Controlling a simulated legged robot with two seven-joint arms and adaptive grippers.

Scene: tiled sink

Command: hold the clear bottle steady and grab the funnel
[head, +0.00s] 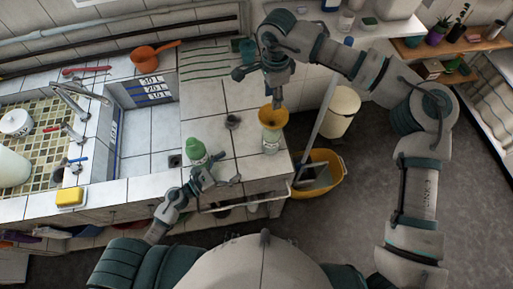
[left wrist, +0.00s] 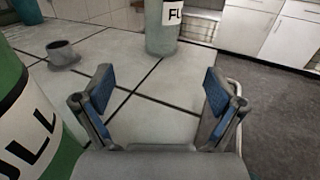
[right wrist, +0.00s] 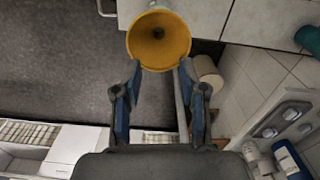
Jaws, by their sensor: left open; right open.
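The clear bottle (head: 271,144) stands upright near the counter's right edge, with the yellow-orange funnel (head: 272,117) in its mouth. My left gripper (head: 226,172) is open and empty, beside the green bottle (head: 197,150). In the left wrist view the clear bottle (left wrist: 164,25) stands ahead, beyond and apart from the open fingers (left wrist: 158,92); its top is cut off. My right gripper (head: 276,98) is open, just above the funnel. In the right wrist view the funnel's wide mouth (right wrist: 158,40) lies just ahead of the fingertips (right wrist: 160,75). Whether they touch it I cannot tell.
A small grey cup-like piece (head: 233,121) sits on the tiles between the bottles. The sink basin (head: 150,140) is to the left, with an orange scoop (head: 146,60) behind. A yellow bucket (head: 322,178) stands on the floor right of the counter.

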